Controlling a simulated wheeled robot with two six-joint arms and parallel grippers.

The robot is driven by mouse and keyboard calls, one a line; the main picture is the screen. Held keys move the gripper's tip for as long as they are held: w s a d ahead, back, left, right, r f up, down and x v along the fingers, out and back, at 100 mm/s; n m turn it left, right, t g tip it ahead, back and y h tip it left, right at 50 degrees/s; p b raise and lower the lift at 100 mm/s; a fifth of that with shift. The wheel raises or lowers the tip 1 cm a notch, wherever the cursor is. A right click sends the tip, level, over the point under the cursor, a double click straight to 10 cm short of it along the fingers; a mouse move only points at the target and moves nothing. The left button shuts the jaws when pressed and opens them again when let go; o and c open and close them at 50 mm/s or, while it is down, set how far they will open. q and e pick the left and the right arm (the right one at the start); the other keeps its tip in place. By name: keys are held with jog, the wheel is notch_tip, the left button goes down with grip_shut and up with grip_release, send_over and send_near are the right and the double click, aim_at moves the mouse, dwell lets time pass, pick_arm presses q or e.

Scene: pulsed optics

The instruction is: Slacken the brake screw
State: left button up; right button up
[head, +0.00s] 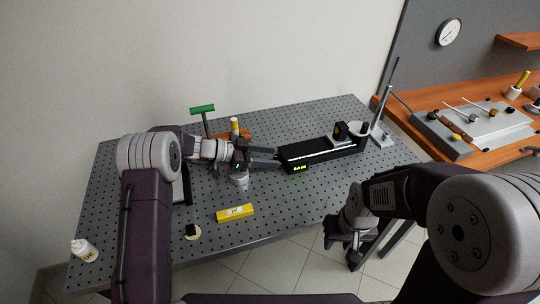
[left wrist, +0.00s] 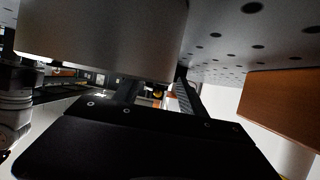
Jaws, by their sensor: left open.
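My left gripper (head: 278,157) is open, its two fingers apart and pointing right at the left end of the black rail (head: 310,157), which has a green lit display. In the left wrist view the fingers of my left gripper (left wrist: 160,98) stand apart, with a small dark and yellowish thing (left wrist: 157,94) in the gap beyond them. I cannot tell whether it is the brake screw. In the head view I cannot make out a brake screw. My right gripper (head: 350,243) hangs beyond the table's front edge; its jaws are too unclear to judge.
The perforated table (head: 290,205) holds a yellow box (head: 235,212), a white bottle (head: 84,250), a green-handled tool (head: 203,110) and a black mount (head: 341,131) on the rail. A wooden block (left wrist: 285,105) is close in the left wrist view. The table's front right is clear.

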pick_arm(q)
jog(key=shift+d+f, duration=0.1)
jog(key=shift+d, duration=0.2)
grip_shut()
jog(key=shift+f+b, duration=0.15)
jog(key=shift+b, duration=0.2)
jog(key=n+t+b, duration=0.1)
jog(key=b, duration=0.4)
jog(key=n+t+y+b, duration=0.1)
jog(key=t+b, duration=0.1)
jog(key=b, duration=0.3)
jog(key=n+t+b, duration=0.1)
jog(key=n+b, duration=0.1)
jog(key=b, duration=0.3)
jog(key=shift+s+d+f+t+y+b, duration=0.2)
jog(key=shift+s+t+y+b, duration=0.1)
jog(key=shift+s+y+b, duration=0.1)
jog(key=shift+r+n+t+b, duration=0.3)
jog(key=shift+r, duration=0.1)
grip_release()
